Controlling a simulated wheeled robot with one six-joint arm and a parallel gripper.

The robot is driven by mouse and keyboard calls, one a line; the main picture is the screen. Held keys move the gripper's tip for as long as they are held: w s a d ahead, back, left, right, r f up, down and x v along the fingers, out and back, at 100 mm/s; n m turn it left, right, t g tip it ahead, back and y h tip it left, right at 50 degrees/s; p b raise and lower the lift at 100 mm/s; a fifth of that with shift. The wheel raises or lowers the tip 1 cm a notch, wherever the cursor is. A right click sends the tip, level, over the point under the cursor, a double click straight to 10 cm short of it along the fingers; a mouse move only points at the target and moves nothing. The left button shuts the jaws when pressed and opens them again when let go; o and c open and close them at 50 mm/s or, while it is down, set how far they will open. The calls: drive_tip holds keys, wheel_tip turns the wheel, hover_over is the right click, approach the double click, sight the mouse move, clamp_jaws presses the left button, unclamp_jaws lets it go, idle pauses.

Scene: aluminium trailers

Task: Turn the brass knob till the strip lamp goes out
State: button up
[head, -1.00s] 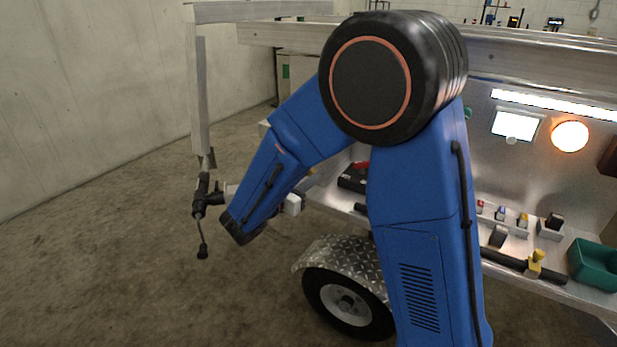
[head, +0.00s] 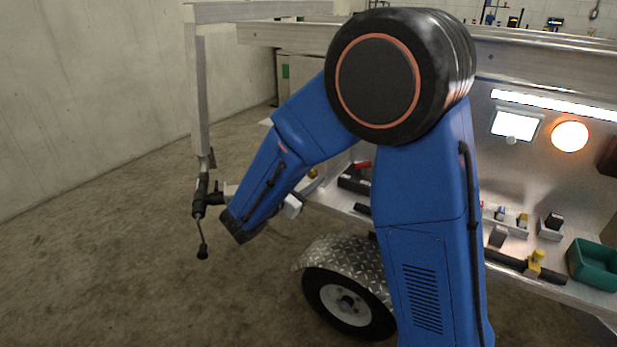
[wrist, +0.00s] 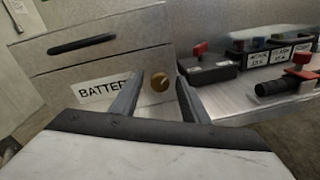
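The brass knob (wrist: 160,82) is on a grey panel to the right of a label that begins "BATTER" (wrist: 104,88). It shows between my gripper's two fingers (wrist: 159,92) in the wrist view. The fingers are apart and empty, and the knob appears beyond their tips, with no contact visible. In the head view a small brass spot (head: 313,173), which looks like the knob, shows just above my gripper (head: 311,187). The strip lamp (head: 555,105) is a long white bar at upper right, brightly lit.
A square lamp (head: 515,125) and a round orange lamp (head: 570,136) are also lit. Black boxes with coloured switches (wrist: 272,52) and a red-handled box (wrist: 208,69) stand right of the knob. A drawer with a dark handle (wrist: 81,44) is at left. A green bin (head: 594,264) sits far right.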

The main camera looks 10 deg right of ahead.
drive_tip(key=v, duration=1.7)
drive_tip(key=shift+a, duration=0.2)
drive_tip(key=shift+s, duration=0.1)
drive_tip(key=s+d+m+g+y, duration=0.2)
drive_tip(key=s+d+m+g, duration=0.2)
drive_tip(key=d, duration=0.7)
drive_tip(key=s+d+m+g+y, duration=0.1)
drive_tip(key=s+d+m+g, duration=0.35)
drive_tip(key=d, duration=0.55)
drive_tip(key=s+d+m+t+y, duration=0.2)
drive_tip(key=s+d+m+y, duration=0.1)
drive_tip(key=s+m+y, duration=0.7)
drive_tip(key=shift+s+d+m, duration=0.35)
drive_tip(key=shift+s+m, duration=1.5)
drive_tip(key=shift+s, duration=0.75)
drive_tip(key=shift+f, duration=0.1)
